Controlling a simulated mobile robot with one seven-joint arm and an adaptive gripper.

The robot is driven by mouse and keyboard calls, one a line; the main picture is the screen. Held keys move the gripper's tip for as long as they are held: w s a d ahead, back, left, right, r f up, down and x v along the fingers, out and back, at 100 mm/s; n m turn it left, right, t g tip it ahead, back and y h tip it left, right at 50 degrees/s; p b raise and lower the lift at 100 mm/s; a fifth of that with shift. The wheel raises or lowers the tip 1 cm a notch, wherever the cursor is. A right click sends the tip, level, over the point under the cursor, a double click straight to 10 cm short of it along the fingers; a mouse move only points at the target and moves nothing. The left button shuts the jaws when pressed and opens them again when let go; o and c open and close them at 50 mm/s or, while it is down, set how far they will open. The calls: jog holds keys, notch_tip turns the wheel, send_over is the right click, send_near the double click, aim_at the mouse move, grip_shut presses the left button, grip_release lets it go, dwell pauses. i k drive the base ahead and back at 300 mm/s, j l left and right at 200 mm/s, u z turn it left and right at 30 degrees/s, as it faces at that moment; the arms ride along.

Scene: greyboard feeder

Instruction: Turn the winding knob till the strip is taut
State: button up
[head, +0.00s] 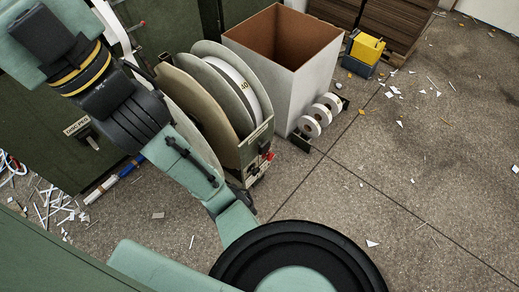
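The feeder (255,146) stands left of the picture's middle, with large grey-green and tan discs upright on it. A white strip roll (232,82) shows between the discs. Red and dark small controls (265,157) sit on the feeder's front face; at this size I cannot tell which, if any, is the winding knob. I cannot see how taut the strip is. My arm crosses in front of the feeder's left side and runs to the upper left edge. I cannot make out my gripper in this view; its fingertips are hidden or out of frame.
An open grey box (276,82) stands behind the feeder, with several white rolls (318,113) on a low rack beside it. A yellow and blue container (367,53) is near stacked brown board (394,24). Paper scraps litter the floor; the right side is largely clear.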

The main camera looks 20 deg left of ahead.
aim_at(264, 147)
jog(key=u, duration=0.95)
jog(key=i+l+z, duration=0.15)
jog(key=i+z, duration=0.3)
jog(key=k+z, duration=0.15)
jog(key=k, duration=0.2)
jog(key=i+u, duration=0.2)
